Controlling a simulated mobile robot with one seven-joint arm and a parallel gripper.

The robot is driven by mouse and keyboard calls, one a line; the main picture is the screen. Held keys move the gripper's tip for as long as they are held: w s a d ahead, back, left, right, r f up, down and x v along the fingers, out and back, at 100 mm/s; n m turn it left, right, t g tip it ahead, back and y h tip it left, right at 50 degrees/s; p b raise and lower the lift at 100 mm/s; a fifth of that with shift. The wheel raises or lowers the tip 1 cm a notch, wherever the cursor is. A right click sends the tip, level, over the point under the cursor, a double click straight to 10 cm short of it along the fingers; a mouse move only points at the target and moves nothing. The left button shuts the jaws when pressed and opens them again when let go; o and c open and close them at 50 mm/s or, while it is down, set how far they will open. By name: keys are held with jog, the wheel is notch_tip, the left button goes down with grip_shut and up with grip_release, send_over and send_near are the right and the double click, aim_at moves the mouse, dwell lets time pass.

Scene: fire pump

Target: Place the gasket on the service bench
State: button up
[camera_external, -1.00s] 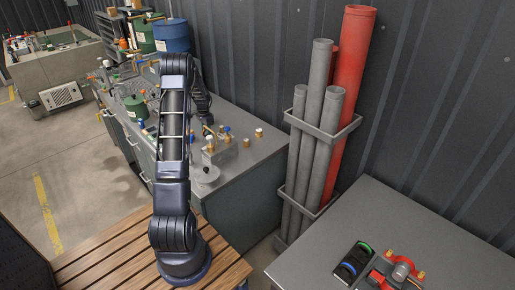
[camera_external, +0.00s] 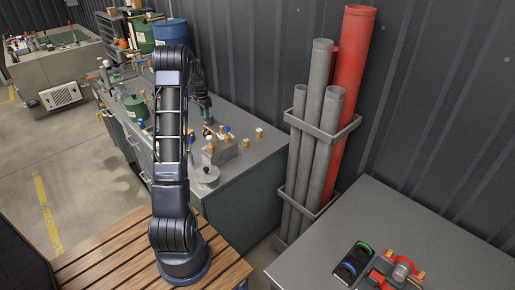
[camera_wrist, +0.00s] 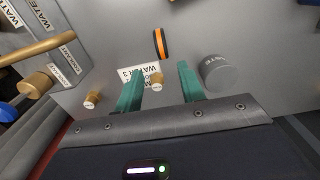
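In the wrist view, an orange-and-black ring (camera_wrist: 160,43), which looks like the gasket, is on a grey surface just beyond my fingertips. It appears as a narrow oval. My gripper (camera_wrist: 160,69) has two teal fingers spread apart with a clear gap between them, and holds nothing. The ring is ahead of the gap, apart from both fingers. In the external view, my gripper (camera_external: 207,115) is low over the grey-topped bench (camera_external: 245,166) with green sides, partly hidden by my arm. I cannot make out the ring there.
A brass fitting (camera_wrist: 157,80) and a white label (camera_wrist: 133,74) show between my fingers. A grey round cap (camera_wrist: 215,72) is right of them. Grey pipes (camera_external: 318,130) and a red pipe (camera_external: 350,85) stand right of the bench. Another grey table (camera_external: 400,215) has free room.

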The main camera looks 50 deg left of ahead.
jog(key=s+d+r+t, duration=0.1)
jog(key=d+r, duration=0.6)
jog(key=d, duration=0.4)
jog(key=s+d+r, duration=0.1)
jog(key=d+r, duration=0.5)
jog(key=d, duration=0.5)
jog(key=s+d+r+t, duration=0.1)
jog(key=d+r, duration=0.6)
jog(key=d, duration=0.4)
jog(key=s+d+t, duration=0.2)
jog(key=s+d, duration=2.1)
jog(key=d, duration=0.1)
jog(key=shift+s+d+r+t, duration=0.15)
jog(key=shift+s+r+t, duration=0.15)
jog(key=shift+s+r, duration=0.1)
jog(key=shift+o, duration=0.5)
jog(key=shift+s+d+f, duration=0.25)
jog(key=shift+s, duration=0.2)
